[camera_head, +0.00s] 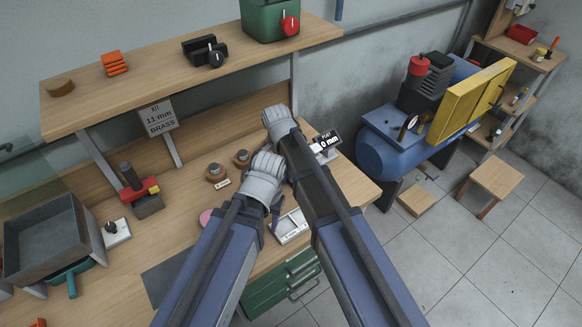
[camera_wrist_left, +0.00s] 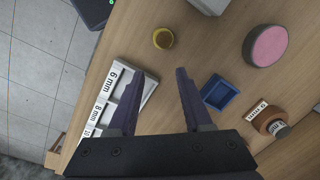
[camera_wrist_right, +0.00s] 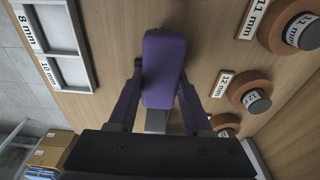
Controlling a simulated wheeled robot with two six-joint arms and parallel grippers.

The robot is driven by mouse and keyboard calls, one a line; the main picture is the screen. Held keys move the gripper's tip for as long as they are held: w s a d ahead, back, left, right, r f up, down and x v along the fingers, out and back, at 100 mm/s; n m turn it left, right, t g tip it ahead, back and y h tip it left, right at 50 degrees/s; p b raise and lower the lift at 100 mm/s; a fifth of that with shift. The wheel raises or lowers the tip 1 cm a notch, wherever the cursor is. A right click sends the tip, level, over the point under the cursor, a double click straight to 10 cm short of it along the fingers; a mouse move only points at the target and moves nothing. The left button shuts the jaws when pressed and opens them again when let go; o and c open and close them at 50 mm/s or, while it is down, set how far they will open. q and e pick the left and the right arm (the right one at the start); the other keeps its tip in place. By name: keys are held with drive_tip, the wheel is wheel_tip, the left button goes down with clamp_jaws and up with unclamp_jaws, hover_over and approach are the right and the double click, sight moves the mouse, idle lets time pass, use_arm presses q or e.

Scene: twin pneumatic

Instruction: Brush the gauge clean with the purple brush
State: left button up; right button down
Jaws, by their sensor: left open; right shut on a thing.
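My right gripper (camera_wrist_right: 160,80) is shut on the purple brush (camera_wrist_right: 164,58), whose block shows between the fingers over the wooden bench. A grey part at its lower end shows too; I see no bristles clearly. In the head view my right arm hides the fingers and the brush. My left gripper (camera_wrist_left: 160,76) is open and empty above the bench, beside a white labelled tray (camera_wrist_left: 122,78). A round dial (camera_head: 409,127) on the blue compressor at the right may be the gauge; its face is too small to read. Both grippers are well apart from it.
A blue compressor tank (camera_head: 382,155) with a raised yellow panel (camera_head: 474,103) stands right of the bench. Brown holders (camera_head: 215,173), a small blue tray (camera_wrist_left: 219,92), a pink disc (camera_wrist_left: 267,46) and a yellow ring (camera_wrist_left: 163,38) sit on the bench. A stool (camera_head: 497,178) stands on the floor.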

use_arm(q)
wheel_tip(320, 180, up, 6)
drive_tip(key=p, duration=0.6)
use_arm(e)
wheel_tip(320, 180, up, 6)
wheel_tip(320, 180, up, 3)
drive_tip(key=p, duration=0.3)
drive_tip(key=shift+r, duration=0.1)
use_arm(q)
wheel_tip(320, 180, up, 3)
drive_tip(key=shift+f, duration=0.1)
use_arm(e)
drive_tip(key=shift+f, duration=0.2)
use_arm(q)
wheel_tip(320, 180, down, 7)
drive_tip(key=b, duration=0.7)
use_arm(e)
drive_tip(key=f, duration=0.4)
drive_tip(key=d+f, duration=0.1)
drive_tip(key=f, duration=0.2)
drive_tip(key=shift+w, duration=0.1)
drive_tip(key=shift+r, duration=0.1)
use_arm(q)
drive_tip(key=shift+f+b, duration=1.05)
drive_tip(key=shift+b, duration=0.05)
use_arm(e)
drive_tip(key=shift+f, duration=1.1)
